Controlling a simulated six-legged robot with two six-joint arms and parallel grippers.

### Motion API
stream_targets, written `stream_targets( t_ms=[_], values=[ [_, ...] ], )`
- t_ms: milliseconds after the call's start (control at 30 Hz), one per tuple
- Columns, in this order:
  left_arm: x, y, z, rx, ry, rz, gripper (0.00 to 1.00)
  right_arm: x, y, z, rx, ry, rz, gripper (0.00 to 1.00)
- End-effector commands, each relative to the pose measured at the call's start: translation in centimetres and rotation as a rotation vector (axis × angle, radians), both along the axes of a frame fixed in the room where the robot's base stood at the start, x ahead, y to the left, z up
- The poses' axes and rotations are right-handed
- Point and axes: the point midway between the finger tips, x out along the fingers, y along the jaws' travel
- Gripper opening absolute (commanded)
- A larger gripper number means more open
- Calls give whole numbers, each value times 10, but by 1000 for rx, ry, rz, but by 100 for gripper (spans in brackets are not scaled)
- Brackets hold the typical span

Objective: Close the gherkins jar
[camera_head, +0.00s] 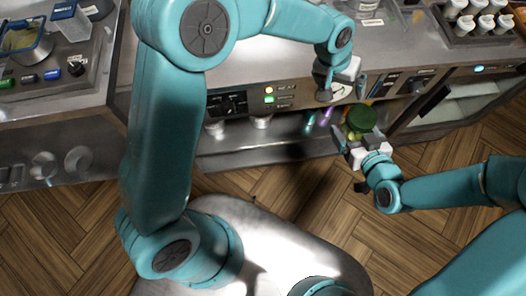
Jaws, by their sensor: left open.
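The gherkins jar (352,134) shows as a small yellowish-green body in front of the counter. A dark green round lid (361,117) covers its top; I cannot tell whether it is seated fully. My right gripper (354,140) comes in from the right, with its fingers around the jar's body, holding it up above the floor. My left gripper (341,94) is open and empty, pointing down just above and left of the lid, apart from it. The jar's lower part is mostly hidden by my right gripper.
The steel counter (280,58) runs behind, with a control panel (235,104) on its front and a shelf (250,158) below. A fryer with a basket (25,42) stands at the left. A tray of white cups (478,20) stands at the back right.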

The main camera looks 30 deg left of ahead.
Motion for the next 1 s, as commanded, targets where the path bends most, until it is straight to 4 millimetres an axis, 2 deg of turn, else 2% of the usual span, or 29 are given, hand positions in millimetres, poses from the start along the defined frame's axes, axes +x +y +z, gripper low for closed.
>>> stream_targets(
  t_ms=[33,167,267,300,400,500,600,733,1000],
  values=[
    [-12,11,-31,-15,9,5,100,1,0,1,1,-3,-1,1],
    [-50,36,-100,-65,2,29,100,1,0,1,1,-3,-1,1],
    [-101,55,-153,-88,54,68,100,1,0,1,1,-3,-1,1],
    [-125,61,-172,-93,87,85,100,1,0,1,1,-3,-1,1],
    [-180,73,-203,-96,165,124,100,1,0,1,1,-3,-1,1],
    [-222,80,-219,-96,220,153,100,1,0,1,1,-3,-1,1],
    [-246,84,-225,-93,252,169,100,1,0,1,1,-3,-1,1],
    [-257,86,-227,-91,263,175,100,1,0,1,1,-3,-1,1],
    [-256,86,-227,-91,261,174,100,2,-1,3,1,-7,-4,1]
  ],
)
